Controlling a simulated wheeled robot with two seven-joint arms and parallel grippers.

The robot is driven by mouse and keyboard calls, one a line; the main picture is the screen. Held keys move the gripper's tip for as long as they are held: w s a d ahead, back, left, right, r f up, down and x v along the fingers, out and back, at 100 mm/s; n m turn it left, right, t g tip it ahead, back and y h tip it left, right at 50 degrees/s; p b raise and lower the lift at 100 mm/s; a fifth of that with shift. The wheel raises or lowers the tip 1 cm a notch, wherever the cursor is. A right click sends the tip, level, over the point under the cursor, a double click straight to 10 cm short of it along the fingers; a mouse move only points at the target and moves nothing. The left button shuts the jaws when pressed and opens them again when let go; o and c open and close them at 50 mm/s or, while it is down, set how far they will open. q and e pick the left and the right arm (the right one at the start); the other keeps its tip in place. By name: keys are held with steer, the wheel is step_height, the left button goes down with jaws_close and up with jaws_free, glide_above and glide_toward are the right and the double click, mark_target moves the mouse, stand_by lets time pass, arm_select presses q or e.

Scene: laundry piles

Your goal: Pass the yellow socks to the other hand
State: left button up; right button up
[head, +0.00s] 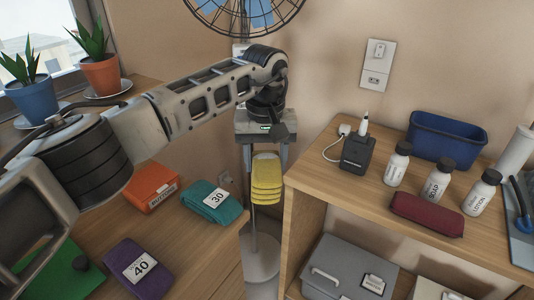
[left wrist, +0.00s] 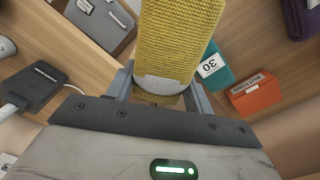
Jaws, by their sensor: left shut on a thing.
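The yellow socks (head: 267,180) are a folded, ribbed bundle hanging below my left gripper (head: 264,150). The gripper is shut on them and holds them in the air, in front of the gap between the left table and the wooden shelf. In the left wrist view the yellow socks (left wrist: 180,40) fill the top middle, between the fingers of the left gripper (left wrist: 158,98). My right gripper is in neither view.
A teal bundle marked 30 (head: 212,203), a purple bundle marked 40 (head: 138,268) and an orange box (head: 152,187) lie on the left table. Bottles (head: 437,180), a maroon pouch (head: 427,214), a black charger (head: 358,154) and a blue bin (head: 446,140) occupy the shelf top. A fan (head: 243,15) stands behind.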

arm_select(q)
steer(key=s+a+f+n, duration=0.2)
steer(key=f, duration=0.1)
steer(key=s+a+f+n, duration=0.2)
steer(key=a+f, duration=0.1)
steer(key=s+a+f+n, duration=0.2)
steer(key=a+f, duration=0.1)
steer(key=f, duration=0.1)
steer(key=shift+s+a, duration=0.25)
steer(key=shift+s, duration=0.05)
steer(key=a, duration=0.8)
steer(key=shift+r, duration=0.1)
steer(key=shift+s+a+r, duration=0.1)
steer(key=shift+r, duration=0.1)
steer(key=s+d+r+m, duration=0.3)
steer(key=s+r+m, duration=0.1)
steer(key=r+m, duration=0.25)
steer(key=s+d+r+m, duration=0.4)
steer(key=s+r+m, duration=0.15)
steer(key=r, duration=0.25)
steer(key=w+d+f+m, duration=0.3)
steer(key=w+f+m, duration=0.1)
steer(key=m, duration=0.1)
steer(key=s+a+r+n, duration=0.4)
steer(key=a+r+n, duration=0.3)
steer(key=r+n, duration=0.15)
steer(key=w+d+n, duration=0.4)
steer(key=w+d, duration=0.2)
steer(key=d, duration=0.3)
steer(key=shift+d+r, duration=0.3)
